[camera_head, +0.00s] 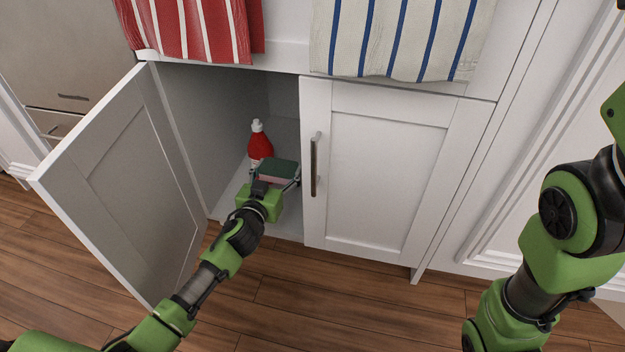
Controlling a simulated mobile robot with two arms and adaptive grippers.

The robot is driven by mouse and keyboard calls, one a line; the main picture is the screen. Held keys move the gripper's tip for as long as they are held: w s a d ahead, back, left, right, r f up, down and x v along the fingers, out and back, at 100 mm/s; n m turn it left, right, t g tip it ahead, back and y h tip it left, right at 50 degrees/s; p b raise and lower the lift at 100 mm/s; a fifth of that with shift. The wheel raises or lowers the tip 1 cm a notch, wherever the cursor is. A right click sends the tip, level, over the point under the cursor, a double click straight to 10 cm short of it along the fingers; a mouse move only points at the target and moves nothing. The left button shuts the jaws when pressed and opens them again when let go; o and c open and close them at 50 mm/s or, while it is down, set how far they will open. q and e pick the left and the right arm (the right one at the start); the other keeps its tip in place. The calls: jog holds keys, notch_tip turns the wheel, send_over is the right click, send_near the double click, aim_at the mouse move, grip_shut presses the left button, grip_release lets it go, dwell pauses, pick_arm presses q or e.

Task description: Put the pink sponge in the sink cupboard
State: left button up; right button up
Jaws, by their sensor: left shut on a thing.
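The pink sponge (271,178), with a dark green top layer, is inside the open left half of the white sink cupboard (232,207). My left gripper (275,180) reaches in through the opening and is shut on the sponge, with a finger at each side. I cannot tell whether the sponge touches the cupboard floor. The left cupboard door (125,185) stands wide open and the right door (380,170) is shut. My right arm is at the right edge, and its gripper is out of view.
A red bottle (259,143) with a white cap stands in the cupboard just behind the sponge. A red striped towel (200,28) and a blue striped towel (400,38) hang above. The right door's handle (315,165) juts out beside the opening. Wooden floor lies in front.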

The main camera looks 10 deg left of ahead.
pick_arm(q)
jog(key=shift+f+b, duration=0.35)
jog(key=shift+f, duration=0.25)
notch_tip(320, 180, down, 9)
jog(key=b, duration=0.8)
jog(key=shift+f, duration=0.2)
jog(key=shift+r, duration=0.1)
jog(key=shift+o, duration=1.4)
jog(key=o, duration=0.4)
